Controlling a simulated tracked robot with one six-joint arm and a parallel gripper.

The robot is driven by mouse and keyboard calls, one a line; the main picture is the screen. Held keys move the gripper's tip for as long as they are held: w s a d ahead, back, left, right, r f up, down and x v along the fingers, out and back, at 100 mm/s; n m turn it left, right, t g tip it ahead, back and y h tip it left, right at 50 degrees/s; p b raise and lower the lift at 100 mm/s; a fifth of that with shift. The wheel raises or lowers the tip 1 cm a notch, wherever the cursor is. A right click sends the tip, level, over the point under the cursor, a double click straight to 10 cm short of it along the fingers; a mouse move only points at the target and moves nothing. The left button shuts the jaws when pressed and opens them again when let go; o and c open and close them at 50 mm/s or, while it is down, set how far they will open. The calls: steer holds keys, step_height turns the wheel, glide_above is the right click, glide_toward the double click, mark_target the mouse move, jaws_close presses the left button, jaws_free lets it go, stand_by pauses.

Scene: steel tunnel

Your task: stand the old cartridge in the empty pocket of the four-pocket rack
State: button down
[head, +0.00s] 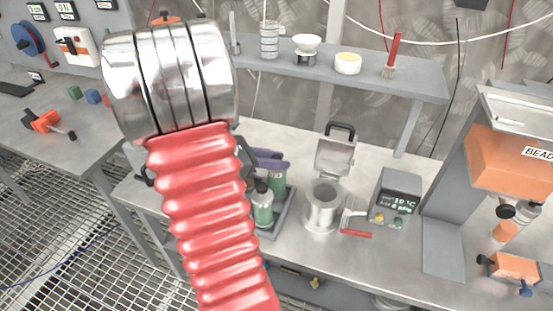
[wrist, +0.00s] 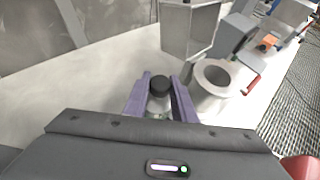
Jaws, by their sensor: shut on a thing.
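My gripper (head: 272,161) has purple fingers, partly hidden in the head view by my red arm. In the wrist view, my gripper (wrist: 161,80) is shut on an upright cartridge with a black cap (wrist: 160,89). In the head view, the green cartridge (head: 278,182) under the fingers seems to be the held one; its top is hidden. Another green cartridge (head: 263,210) with a dark cap stands just in front of it. The grey rack (head: 284,222) is mostly covered by my arm and the cartridges. I cannot see its pockets or tell whether the held cartridge's base is in one.
A steel pot (head: 323,210) with its lid (head: 336,155) raised stands right of the rack. A shelf (head: 375,78) with small vessels runs above. An orange hopper (head: 505,160) stands at right.

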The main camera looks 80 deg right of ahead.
stand_by(0.3)
steer(key=c, duration=1.5)
jaws_free()
steer(key=shift+f, duration=0.1)
steer(key=shift+o, duration=0.2)
steer(key=v, duration=1.2)
